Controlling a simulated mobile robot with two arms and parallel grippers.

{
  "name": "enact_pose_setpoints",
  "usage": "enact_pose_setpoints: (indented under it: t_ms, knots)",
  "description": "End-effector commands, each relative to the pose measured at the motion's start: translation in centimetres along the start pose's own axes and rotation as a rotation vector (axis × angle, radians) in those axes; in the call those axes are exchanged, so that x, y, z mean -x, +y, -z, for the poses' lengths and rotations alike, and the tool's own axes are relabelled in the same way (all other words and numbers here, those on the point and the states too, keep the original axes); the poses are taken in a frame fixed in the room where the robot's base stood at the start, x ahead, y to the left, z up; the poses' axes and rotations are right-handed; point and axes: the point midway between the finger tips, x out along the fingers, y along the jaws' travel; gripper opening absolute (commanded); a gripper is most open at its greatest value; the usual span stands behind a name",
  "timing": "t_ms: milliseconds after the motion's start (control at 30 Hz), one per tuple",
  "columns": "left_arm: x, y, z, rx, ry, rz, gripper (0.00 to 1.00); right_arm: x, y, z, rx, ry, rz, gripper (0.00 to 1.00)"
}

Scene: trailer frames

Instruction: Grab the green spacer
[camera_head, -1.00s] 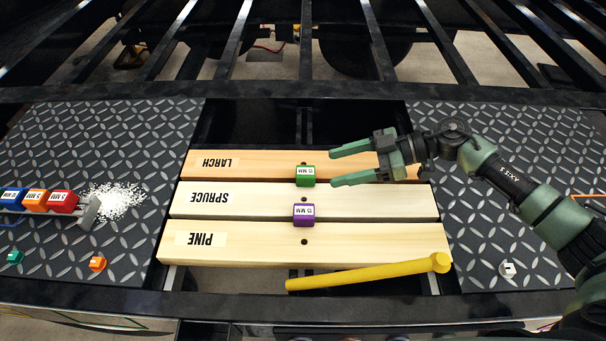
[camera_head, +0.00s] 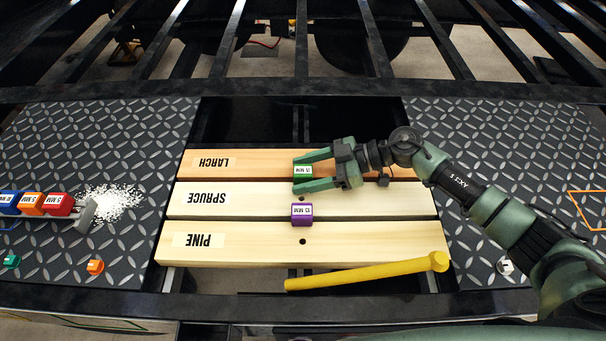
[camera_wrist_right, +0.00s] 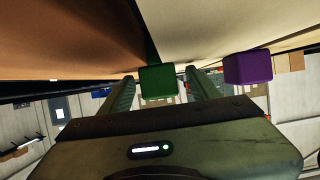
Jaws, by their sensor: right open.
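The green spacer (camera_head: 303,171), a small block with a white label, sits on the boards near the seam between the larch and spruce boards. My right gripper (camera_head: 312,171) is open, with one finger on each side of the green spacer. In the right wrist view the green spacer (camera_wrist_right: 158,82) stands between the two open fingers (camera_wrist_right: 165,88). The fingers partly hide it in the head view. My left gripper is not in view.
A purple spacer (camera_head: 302,214) sits on the boards nearer me and shows right of the fingers in the wrist view (camera_wrist_right: 248,67). A yellow mallet-like bar (camera_head: 365,272) lies across the pine board's front (camera_head: 350,247). Blue, orange and red blocks (camera_head: 60,204) stand at left.

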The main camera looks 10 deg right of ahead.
Motion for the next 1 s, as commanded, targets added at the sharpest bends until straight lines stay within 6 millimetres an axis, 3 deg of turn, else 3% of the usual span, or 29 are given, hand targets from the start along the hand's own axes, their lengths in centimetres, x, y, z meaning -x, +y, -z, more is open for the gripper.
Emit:
enact_pose_setpoints:
  t_ms: [33, 200, 267, 567, 1000]
  knots:
    - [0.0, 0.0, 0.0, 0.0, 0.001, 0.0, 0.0, 0.0, 0.0, 0.0, 0.0, 0.0, 0.0, 0.62]
    - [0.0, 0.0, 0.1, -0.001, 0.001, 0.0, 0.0, 0.0, 0.0, 0.0, 0.0, 0.0, 0.0, 0.15]
    - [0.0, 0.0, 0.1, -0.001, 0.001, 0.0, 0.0, 0.0, 0.0, 0.0, 0.0, 0.0, 0.0, 0.0]
    - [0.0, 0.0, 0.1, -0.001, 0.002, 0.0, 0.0, 0.2, 0.1, 0.4, 0.003, 0.0, -0.001, 0.0]
    - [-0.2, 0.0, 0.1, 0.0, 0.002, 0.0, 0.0, 3.2, 0.1, 7.7, 0.005, 0.0, -0.001, 0.0]
